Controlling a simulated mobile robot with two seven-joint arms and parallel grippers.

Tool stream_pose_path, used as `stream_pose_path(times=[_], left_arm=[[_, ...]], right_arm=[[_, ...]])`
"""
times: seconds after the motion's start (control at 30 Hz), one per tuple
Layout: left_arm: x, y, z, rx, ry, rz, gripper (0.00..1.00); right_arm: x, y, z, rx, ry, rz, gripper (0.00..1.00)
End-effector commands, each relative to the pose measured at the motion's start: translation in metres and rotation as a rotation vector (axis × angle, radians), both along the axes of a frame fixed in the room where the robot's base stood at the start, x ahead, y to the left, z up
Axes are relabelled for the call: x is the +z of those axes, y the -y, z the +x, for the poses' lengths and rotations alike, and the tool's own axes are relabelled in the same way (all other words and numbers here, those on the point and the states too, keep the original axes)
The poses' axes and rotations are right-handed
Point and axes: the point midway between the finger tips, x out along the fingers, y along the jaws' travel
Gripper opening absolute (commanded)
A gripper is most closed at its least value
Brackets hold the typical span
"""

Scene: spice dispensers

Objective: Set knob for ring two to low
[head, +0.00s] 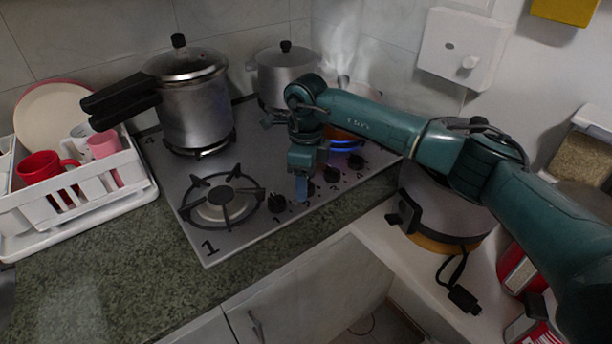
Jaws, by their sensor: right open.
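A steel gas hob (190,165) sits in the counter. Several dark knobs run along its front edge: a leftmost knob (277,202), one (331,174) just right of my gripper, and a rightmost knob (357,159). My right gripper (302,191) points down over the knob row, open, with its tips at or just above a knob that it partly hides. I cannot tell whether they touch. A blue flame (347,144) burns on the front right ring, under an orange-based pot mostly hidden by my arm. The knobs' settings are too small to read. My left gripper is out of view.
The front left ring (222,197), marked 1, is empty. A pressure cooker (192,112) and a lidded pot (287,72) stand on the back rings. A dish rack (75,205) stands left. A cooker (440,205) stands right under my arm. The front left counter is clear.

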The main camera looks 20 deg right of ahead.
Motion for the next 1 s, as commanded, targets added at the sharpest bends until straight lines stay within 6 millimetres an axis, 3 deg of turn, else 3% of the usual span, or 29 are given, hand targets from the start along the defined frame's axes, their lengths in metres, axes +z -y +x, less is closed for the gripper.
stream_pose_path(times=[0.13, 0.67, 1.0], left_arm=[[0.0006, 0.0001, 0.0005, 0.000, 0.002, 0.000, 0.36], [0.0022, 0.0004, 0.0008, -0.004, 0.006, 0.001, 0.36], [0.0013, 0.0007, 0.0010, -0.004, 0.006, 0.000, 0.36]], right_arm=[[0.0001, -0.0002, 0.0000, 0.000, 0.000, 0.000, 0.56], [0.0006, -0.0004, 0.0000, 0.000, 0.000, 0.000, 0.12], [0.0005, -0.0003, 0.0001, -0.050, 0.001, 0.001, 0.12]])
